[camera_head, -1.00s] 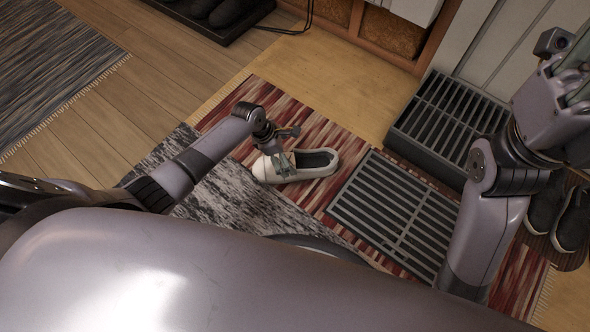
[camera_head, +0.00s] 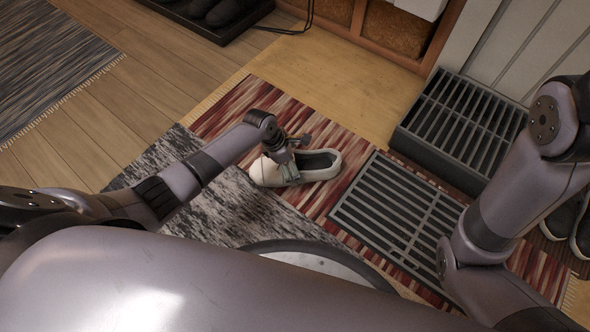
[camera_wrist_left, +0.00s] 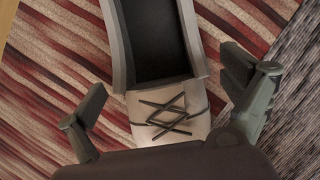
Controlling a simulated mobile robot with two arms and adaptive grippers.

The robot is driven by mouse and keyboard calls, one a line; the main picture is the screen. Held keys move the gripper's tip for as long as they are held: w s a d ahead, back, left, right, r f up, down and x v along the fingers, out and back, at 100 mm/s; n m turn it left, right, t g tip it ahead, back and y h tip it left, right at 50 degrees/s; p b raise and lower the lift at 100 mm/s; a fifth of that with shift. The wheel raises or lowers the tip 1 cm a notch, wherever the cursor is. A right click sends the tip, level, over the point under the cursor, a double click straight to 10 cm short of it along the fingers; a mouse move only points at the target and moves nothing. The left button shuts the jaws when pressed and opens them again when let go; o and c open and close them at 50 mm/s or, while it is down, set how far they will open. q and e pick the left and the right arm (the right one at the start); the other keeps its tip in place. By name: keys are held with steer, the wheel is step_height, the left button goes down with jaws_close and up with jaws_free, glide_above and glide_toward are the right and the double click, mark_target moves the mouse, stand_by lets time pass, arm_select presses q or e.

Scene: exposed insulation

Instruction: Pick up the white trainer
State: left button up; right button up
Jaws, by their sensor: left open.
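The white trainer (camera_head: 318,174) lies on the red striped rug, its toe to the left and its dark opening facing up. In the left wrist view the trainer (camera_wrist_left: 168,104) shows dark crossed laces and its black inside. My left gripper (camera_head: 289,170) is over the laced part of the trainer. In the left wrist view the fingers of my left gripper (camera_wrist_left: 168,98) are open, one on each side of the shoe, with gaps between them and its sides. The toe is hidden there by the gripper body. My right arm shows at the right, but its gripper is out of view.
A flat dark grate (camera_head: 398,215) lies right of the trainer, with a raised grated box (camera_head: 460,128) behind it. Dark shoes (camera_head: 572,222) are at the right edge. A grey patterned rug (camera_head: 225,205) lies on the left. Bare floor (camera_head: 330,75) is clear behind.

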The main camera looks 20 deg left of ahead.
arm_select(q)
steer(key=shift+c, duration=0.6)
steer(key=c, duration=1.4)
steer(key=shift+r, duration=0.1)
